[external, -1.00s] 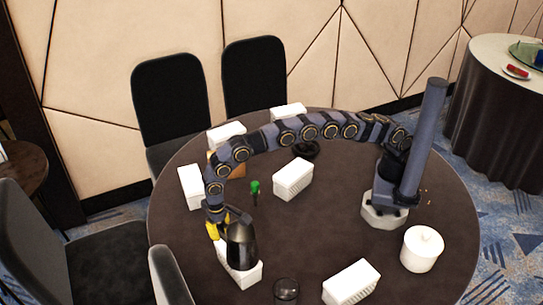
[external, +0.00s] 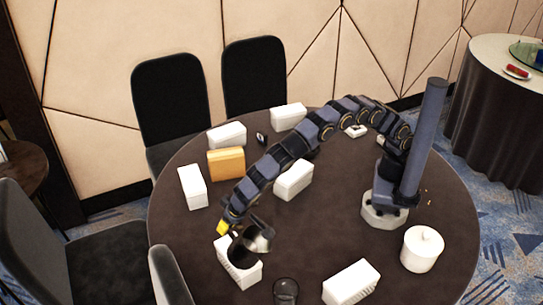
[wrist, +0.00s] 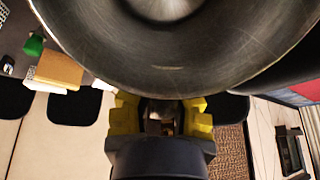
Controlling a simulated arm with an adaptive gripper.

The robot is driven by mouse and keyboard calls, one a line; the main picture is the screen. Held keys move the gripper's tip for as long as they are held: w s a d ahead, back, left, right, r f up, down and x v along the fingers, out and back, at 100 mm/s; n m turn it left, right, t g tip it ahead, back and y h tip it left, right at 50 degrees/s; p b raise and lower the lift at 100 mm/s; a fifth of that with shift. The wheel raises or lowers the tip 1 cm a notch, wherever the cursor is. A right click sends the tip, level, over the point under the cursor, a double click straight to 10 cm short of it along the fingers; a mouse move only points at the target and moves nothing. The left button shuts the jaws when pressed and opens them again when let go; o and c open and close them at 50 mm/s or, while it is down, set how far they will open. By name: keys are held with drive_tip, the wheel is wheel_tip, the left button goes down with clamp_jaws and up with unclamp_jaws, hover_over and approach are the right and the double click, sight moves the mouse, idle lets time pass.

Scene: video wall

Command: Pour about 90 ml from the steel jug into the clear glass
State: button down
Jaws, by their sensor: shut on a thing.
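The steel jug (external: 262,240) is held in the air over the front left of the round table, above a white box, and looks tilted. Its rounded metal body fills the top of the wrist view (wrist: 190,60). My gripper (external: 225,229) has yellow fingers and is shut on the jug at its left side; the fingers also show below the jug in the wrist view (wrist: 160,116). The clear glass (external: 286,291) stands on the table at the bottom edge of the external view, right of and nearer than the jug. I cannot see any liquid.
White boxes stand under the jug (external: 246,277), to the right of the glass (external: 351,283), mid-table (external: 294,179) and at the left (external: 193,187). An orange box (external: 226,163) is at the back left. A white lidded pot (external: 422,249) stands at the right.

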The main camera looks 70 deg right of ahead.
sight(242, 228)
drive_tip(key=shift+s+a+r+t+h, duration=0.2)
drive_tip(key=shift+s+a+r+t, duration=0.05)
drive_tip(key=shift+s+r+t, duration=0.3)
drive_tip(key=shift+s+a+r+t+h, duration=0.2)
drive_tip(key=shift+s+r+t, duration=0.25)
drive_tip(key=shift+s+t, duration=0.2)
drive_tip(key=shift+s+a+r+t+h, duration=0.15)
drive_tip(key=shift+s+r+t+h, duration=0.2)
drive_tip(key=shift+t, duration=0.45)
drive_tip(key=shift+s+a+t+h, duration=0.15)
drive_tip(key=shift+s+t, duration=0.3)
drive_tip(key=shift+t, duration=0.35)
drive_tip(key=shift+s+a+t, duration=0.1)
drive_tip(key=shift+s+t, duration=0.2)
drive_tip(key=shift+t, duration=0.2)
drive_tip(key=shift+s+a+r+t+h, duration=0.1)
drive_tip(key=shift+s+a+t+h, duration=0.15)
drive_tip(key=shift+s+t+h, duration=0.45)
drive_tip(key=shift+s+a+t, duration=0.2)
drive_tip(key=shift+s+t, duration=0.4)
drive_tip(key=shift+s, duration=0.1)
drive_tip(key=shift+s+a+f+t, duration=0.2)
drive_tip(key=shift+s+t, duration=0.25)
drive_tip(key=shift+t, duration=0.25)
drive_tip(key=shift+r, duration=0.1)
